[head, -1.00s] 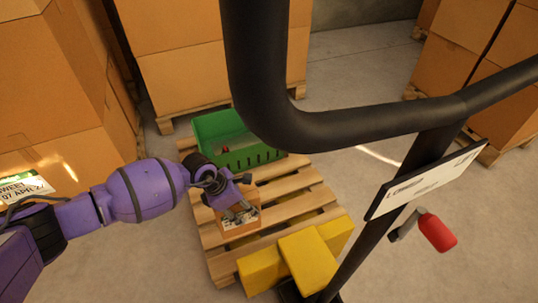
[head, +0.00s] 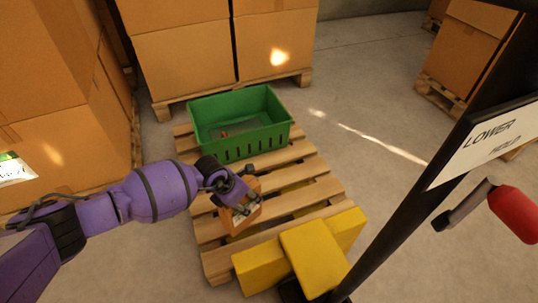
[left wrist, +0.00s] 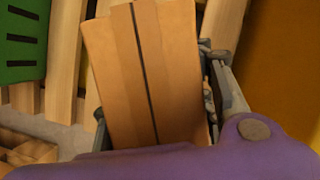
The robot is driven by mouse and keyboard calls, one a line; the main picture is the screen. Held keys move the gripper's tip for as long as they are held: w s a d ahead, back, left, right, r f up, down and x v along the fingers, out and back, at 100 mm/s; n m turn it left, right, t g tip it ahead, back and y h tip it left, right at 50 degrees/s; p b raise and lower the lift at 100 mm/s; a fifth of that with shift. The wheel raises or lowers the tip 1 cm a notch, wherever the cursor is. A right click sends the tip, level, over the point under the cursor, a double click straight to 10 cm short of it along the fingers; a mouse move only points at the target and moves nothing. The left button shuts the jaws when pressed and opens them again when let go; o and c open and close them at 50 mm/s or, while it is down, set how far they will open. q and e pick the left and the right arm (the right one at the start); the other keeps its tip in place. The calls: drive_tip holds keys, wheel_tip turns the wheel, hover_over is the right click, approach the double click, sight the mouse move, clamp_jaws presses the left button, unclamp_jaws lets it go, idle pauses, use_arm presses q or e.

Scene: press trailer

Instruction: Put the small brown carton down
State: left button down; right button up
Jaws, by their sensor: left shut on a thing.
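The small brown carton (head: 240,216) is held in my left gripper (head: 241,207), over the wooden pallet (head: 215,262). In the left wrist view the carton (left wrist: 150,75) sits between the two fingers, with a dark seam running along its face, and appears slightly tilted. The gripper is shut on it. Whether its underside touches the pallet slats cannot be told. My right gripper is in neither view.
A green crate (head: 205,133) with small items inside stands on the pallet's far end. Yellow blocks (head: 312,258) are at the near end. A dark post with a sign (head: 485,140) and a red-handled lever (head: 513,213) stands at the right. Bare slats lie right of the carton.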

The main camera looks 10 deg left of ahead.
use_arm(q)
wheel_tip(320, 180, down, 4)
drive_tip(key=shift+w+d+f+b, duration=0.1)
drive_tip(key=shift+w+b, duration=0.05)
drive_tip(key=shift+b, duration=0.9)
drive_tip(key=shift+f, duration=0.15)
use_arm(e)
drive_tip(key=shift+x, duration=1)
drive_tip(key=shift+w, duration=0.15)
use_arm(q)
drive_tip(key=c, duration=0.8)
unclamp_jaws()
drive_tip(key=shift+f, duration=0.1)
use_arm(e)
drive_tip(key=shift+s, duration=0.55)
use_arm(q)
drive_tip(key=p+v, duration=0.5)
drive_tip(key=v, duration=0.6)
drive_tip(key=shift+s, duration=0.2)
drive_tip(key=shift+s+a+r+p, duration=0.2)
drive_tip(key=shift+a+r+p, duration=0.1)
drive_tip(key=shift+r, duration=0.2)
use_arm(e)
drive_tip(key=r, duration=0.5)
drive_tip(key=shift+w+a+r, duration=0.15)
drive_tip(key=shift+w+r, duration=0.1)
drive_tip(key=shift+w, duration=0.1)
